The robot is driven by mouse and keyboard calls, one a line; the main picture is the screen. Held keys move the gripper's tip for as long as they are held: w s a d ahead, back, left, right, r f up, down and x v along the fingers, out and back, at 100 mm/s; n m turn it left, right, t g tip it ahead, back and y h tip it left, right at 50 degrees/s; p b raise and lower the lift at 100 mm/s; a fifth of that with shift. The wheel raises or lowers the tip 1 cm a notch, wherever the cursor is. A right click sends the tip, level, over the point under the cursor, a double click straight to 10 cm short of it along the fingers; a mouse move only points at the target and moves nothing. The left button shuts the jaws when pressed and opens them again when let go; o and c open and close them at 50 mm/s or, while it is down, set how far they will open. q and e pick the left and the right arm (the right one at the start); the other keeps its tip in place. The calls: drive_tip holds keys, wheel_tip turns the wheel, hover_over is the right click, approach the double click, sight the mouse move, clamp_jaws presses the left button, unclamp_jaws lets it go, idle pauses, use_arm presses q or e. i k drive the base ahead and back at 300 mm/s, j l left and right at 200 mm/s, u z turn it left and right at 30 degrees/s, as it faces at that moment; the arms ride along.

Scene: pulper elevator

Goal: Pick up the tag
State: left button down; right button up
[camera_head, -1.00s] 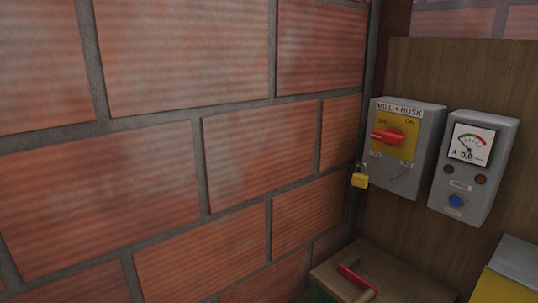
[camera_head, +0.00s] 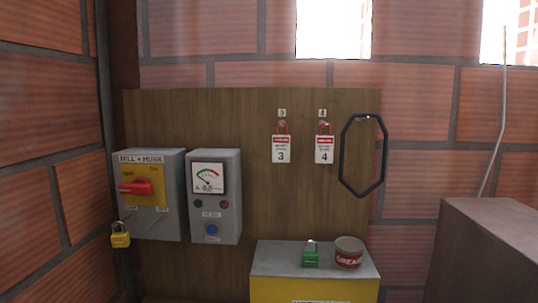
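Two white and red tags hang on the wooden board. The tag marked 3 (camera_head: 281,150) hangs on the left, and the tag marked 4 (camera_head: 324,149) hangs to its right. Each hangs from a red loop below a small number label. Neither of my grippers is in view.
The wooden board (camera_head: 250,110) also carries the MILL + HUSK switch box (camera_head: 152,210), a meter box (camera_head: 228,225) and a black ring (camera_head: 343,165). A yellow padlock (camera_head: 120,240) hangs at left. A yellow cabinet (camera_head: 275,262) below bears a green padlock (camera_head: 310,260) and a grease tin (camera_head: 348,258).

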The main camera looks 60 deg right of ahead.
sight(281, 143)
drive_tip(key=z, duration=2.05)
